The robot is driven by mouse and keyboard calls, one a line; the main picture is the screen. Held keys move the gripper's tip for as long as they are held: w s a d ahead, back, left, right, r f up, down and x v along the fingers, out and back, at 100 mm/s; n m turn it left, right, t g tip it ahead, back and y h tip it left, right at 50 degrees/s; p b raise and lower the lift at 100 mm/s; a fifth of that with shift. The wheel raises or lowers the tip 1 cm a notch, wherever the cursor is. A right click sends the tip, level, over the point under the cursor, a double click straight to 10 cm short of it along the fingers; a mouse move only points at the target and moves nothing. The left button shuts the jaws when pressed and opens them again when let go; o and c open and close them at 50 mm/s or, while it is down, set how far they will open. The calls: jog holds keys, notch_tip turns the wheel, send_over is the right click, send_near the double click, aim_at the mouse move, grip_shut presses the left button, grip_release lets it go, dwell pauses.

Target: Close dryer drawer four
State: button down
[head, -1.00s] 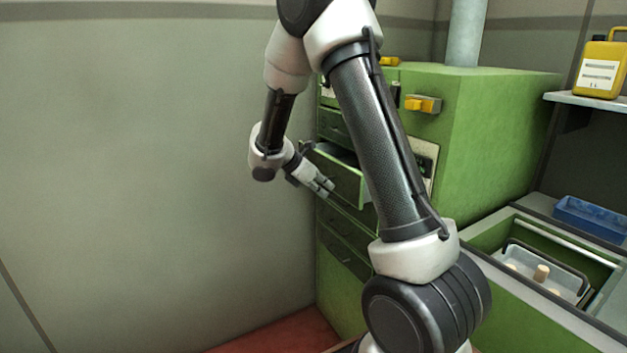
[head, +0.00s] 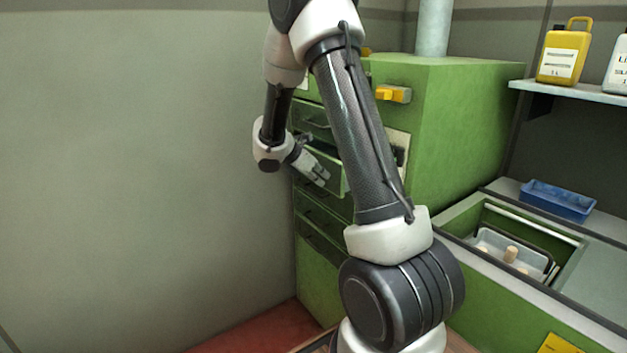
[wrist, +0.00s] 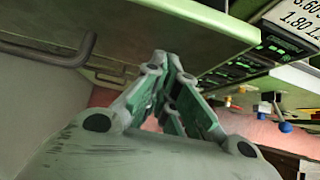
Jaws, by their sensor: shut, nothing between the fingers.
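The green dryer cabinet (head: 455,130) stands right of the grey wall, with a column of drawers on its front. One drawer (head: 338,180) stands out a little from the front; no number on it can be read. My gripper (head: 322,178) is shut and empty, at this drawer's front. In the wrist view, the fingertips of my gripper (wrist: 170,60) meet near the underside of a green panel (wrist: 140,22), with a grey bar handle (wrist: 50,52) at left. I cannot tell whether the fingers touch it. My arm hides part of the cabinet front.
Closed drawers sit above (head: 312,116) and below (head: 322,246) the one standing out. A yellow knob (head: 393,95) is higher on the front. At right are a sunken bay with a grey basket of corks (head: 512,258), a blue tray (head: 557,200) and a shelf with a yellow jug (head: 563,55).

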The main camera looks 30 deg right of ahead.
jog(key=d, duration=0.7)
jog(key=shift+w, duration=0.1)
jog(key=shift+r, duration=0.1)
jog(key=shift+a, duration=0.2)
jog(key=a+f+v, duration=0.2)
jog(key=v, duration=1)
jog(key=shift+a+r, duration=0.15)
jog(key=shift+a, duration=0.15)
